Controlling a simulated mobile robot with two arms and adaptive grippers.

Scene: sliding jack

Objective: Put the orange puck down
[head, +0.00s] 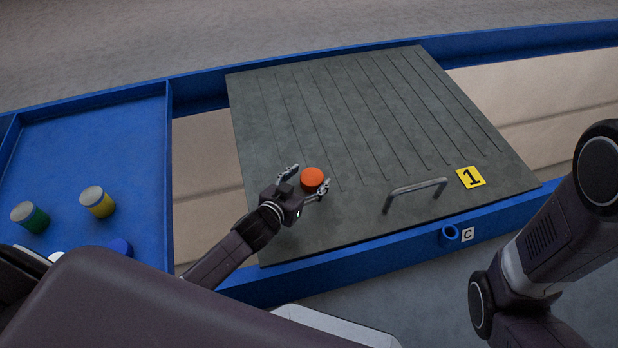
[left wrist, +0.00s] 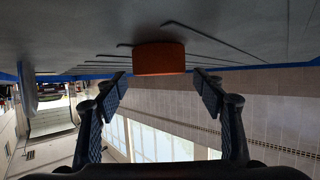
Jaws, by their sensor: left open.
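The orange puck (head: 312,178) rests on the grey grooved panel (head: 350,120), near the near ends of its grooves. My left gripper (head: 307,182) is open at the puck, with a finger on either side of it. In the left wrist view, which is upside down, the orange puck (left wrist: 159,58) sits on the grey surface between and beyond the open fingertips (left wrist: 160,88), with a gap on each side. My right gripper does not show; only part of my right arm is at the right edge.
A metal handle (head: 415,192) stands on the panel to the right of the puck, near a yellow label "1" (head: 471,177). The panel's far part is clear.

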